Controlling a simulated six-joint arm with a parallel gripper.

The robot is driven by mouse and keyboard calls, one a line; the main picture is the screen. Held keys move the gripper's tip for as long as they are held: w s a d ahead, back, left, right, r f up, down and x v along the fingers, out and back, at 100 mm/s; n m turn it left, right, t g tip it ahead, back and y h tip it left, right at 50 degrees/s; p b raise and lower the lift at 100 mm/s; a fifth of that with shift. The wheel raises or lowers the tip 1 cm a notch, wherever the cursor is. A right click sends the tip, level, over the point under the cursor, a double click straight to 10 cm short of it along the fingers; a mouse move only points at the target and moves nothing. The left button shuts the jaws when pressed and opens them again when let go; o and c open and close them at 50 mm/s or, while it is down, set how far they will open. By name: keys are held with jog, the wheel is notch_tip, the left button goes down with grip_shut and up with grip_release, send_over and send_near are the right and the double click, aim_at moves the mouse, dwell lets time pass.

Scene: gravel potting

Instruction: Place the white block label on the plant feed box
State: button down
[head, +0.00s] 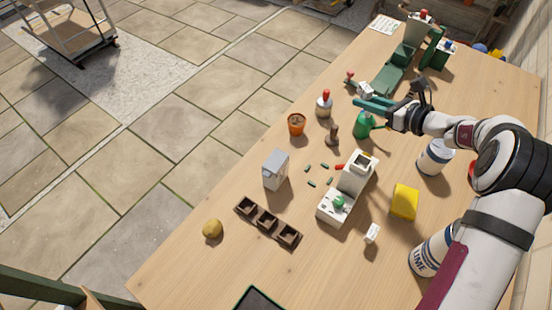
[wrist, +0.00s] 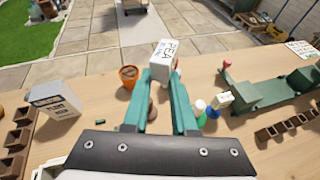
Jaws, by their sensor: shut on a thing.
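My gripper (wrist: 161,82) is shut on a white block label (wrist: 164,60) with dark lettering that seems to start with "PEA". It holds the label between the tips of its teal fingers, above the table. The plant feed box (head: 276,170), grey-white and upright, stands apart from my gripper. It also shows in the wrist view (wrist: 57,103), at left, with blue lettering.
An orange pot (head: 296,124), a red-capped bottle (head: 324,103) and a dark stamp-like object (head: 332,135) stand between my gripper and the box. A green bench tool (head: 395,75) is behind. Brown seed trays (head: 267,220) and a white machine (head: 347,190) flank the box.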

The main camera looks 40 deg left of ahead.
jog(key=s+r+n+g, duration=0.2)
jog(key=s+n+g, duration=0.15)
jog(key=s, duration=0.55)
jog(key=s+r+n+g, duration=0.25)
jog(key=s+g, duration=0.25)
jog(key=s, duration=0.4)
send_over(280, 166)
jog(key=shift+n, duration=0.3)
notch_tip(280, 166, down, 7)
jog(key=shift+d+f, duration=0.1)
jog(key=shift+f, duration=0.05)
notch_tip(280, 166, down, 4)
jog(key=shift+f, duration=0.1)
jog(key=shift+f, duration=0.15)
jog(key=c, duration=0.7)
grip_release()
